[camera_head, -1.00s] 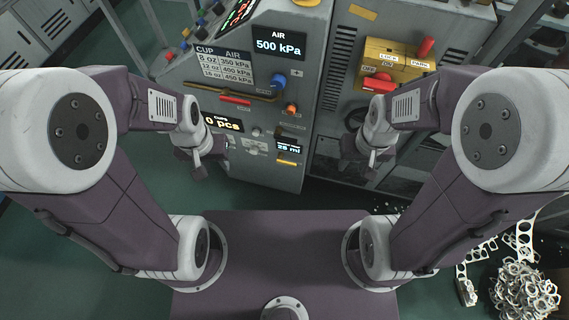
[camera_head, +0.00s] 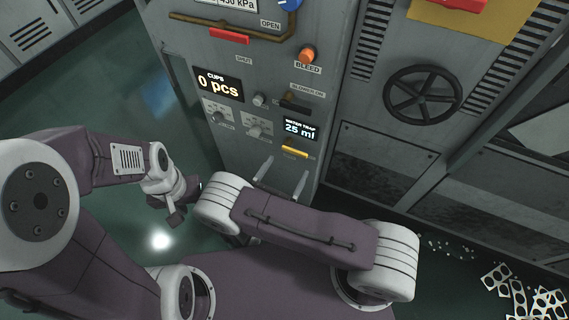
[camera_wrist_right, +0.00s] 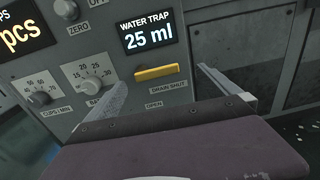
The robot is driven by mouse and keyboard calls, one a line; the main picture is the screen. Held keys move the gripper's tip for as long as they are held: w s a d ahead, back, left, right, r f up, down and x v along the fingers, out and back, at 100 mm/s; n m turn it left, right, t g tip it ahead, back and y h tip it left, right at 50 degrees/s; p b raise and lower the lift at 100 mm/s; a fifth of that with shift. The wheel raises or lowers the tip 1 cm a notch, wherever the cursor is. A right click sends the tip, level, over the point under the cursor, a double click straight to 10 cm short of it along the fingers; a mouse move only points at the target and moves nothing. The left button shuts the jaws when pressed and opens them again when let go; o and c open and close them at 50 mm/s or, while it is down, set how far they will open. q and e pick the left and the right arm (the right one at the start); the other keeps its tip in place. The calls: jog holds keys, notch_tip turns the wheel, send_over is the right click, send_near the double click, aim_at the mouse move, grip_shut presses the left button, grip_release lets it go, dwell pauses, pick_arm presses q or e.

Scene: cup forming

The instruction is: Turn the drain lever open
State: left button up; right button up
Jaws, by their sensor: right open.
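The drain lever is a yellow bar (camera_head: 295,152) on the grey machine panel, under the water trap display (camera_head: 300,129) reading 25 ml. In the right wrist view the lever (camera_wrist_right: 156,72) lies nearly level, with the labels DRAIN SHUT and OPEN below it. My right gripper (camera_head: 283,178) is open and empty in front of the panel, just below the lever in the head view. In the wrist view its fingers stand either side of the lever; whether they touch it I cannot tell. My left gripper (camera_head: 178,213) hangs at the left, away from the panel; its opening is unclear.
Knobs (camera_head: 256,131) sit left of the lever, and a black blower lever (camera_head: 295,103) above the display. An orange bleed knob (camera_head: 307,55) is higher up. A black handwheel (camera_head: 422,95) is to the right. Punched scrap (camera_head: 520,298) lies on the floor at lower right.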

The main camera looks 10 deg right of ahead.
aim_at(294, 152)
jog(key=shift+t, duration=0.3)
jog(key=x, duration=0.2)
jog(key=b+x, duration=0.1)
jog(key=x, duration=0.2)
jog(key=b+x, duration=0.1)
jog(key=x, duration=0.2)
jog(key=shift+w+a+f, duration=0.2)
jog(key=shift+a+f, duration=0.1)
jog(key=shift+f, duration=0.05)
jog(key=shift+w+d+r+b, duration=0.1)
jog(key=shift+w+d+b, duration=0.05)
jog(key=shift+w+b, duration=0.15)
